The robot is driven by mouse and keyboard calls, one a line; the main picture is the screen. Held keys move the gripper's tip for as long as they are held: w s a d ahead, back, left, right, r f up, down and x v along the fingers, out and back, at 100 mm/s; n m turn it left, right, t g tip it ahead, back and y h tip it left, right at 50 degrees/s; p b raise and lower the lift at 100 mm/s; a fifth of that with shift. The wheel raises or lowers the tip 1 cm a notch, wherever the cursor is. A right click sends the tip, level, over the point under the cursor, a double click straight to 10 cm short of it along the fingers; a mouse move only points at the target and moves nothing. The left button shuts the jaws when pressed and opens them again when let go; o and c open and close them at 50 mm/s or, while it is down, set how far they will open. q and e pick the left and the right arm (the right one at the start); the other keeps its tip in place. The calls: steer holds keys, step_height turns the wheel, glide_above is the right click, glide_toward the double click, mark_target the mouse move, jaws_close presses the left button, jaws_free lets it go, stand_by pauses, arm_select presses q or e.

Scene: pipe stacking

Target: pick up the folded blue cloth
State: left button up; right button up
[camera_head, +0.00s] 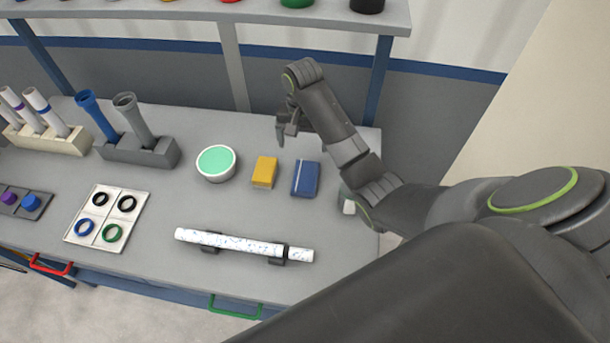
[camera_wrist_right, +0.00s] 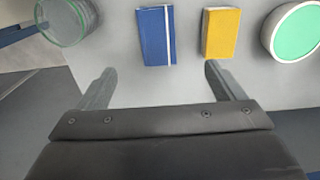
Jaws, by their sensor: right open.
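The folded blue cloth (camera_head: 305,179) lies on the grey table, to the right of a yellow block. It has a pale stripe along one side, which shows in the right wrist view (camera_wrist_right: 155,36). My right gripper (camera_head: 287,135) is above the table, behind the cloth in the head view, and apart from it. In the right wrist view its two fingers (camera_wrist_right: 158,84) are spread with nothing between them, and the cloth lies beyond the fingertips. My left gripper is not in view.
A yellow block (camera_head: 265,172) and a round container with a green top (camera_head: 216,162) stand left of the cloth. A glass jar (camera_head: 348,204) is at its right, partly behind my arm. A white speckled pipe (camera_head: 230,243) rests on holders in front. A shelf (camera_head: 230,15) runs above the back.

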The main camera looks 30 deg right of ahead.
steer(key=b, duration=0.3)
glide_above(305, 176)
step_height(305, 176, down, 5)
steer(key=f, duration=0.5)
steer(key=shift+s+a+f, duration=0.1)
steer(key=shift+a, duration=0.25)
steer(key=shift+d+f+p, duration=0.15)
steer(key=shift+f+p, duration=0.15)
steer(key=shift+f, duration=0.45)
steer(key=shift+d+f, duration=0.15)
steer(key=shift+f, duration=0.95)
steer(key=shift+d+f, duration=0.1)
steer(key=shift+f, duration=1)
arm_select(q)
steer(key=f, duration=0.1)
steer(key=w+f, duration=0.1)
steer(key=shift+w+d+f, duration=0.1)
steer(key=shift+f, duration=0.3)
arm_select(e)
steer(key=shift+c, duration=0.3)
steer(key=c, duration=1)
steer(key=shift+r, duration=0.1)
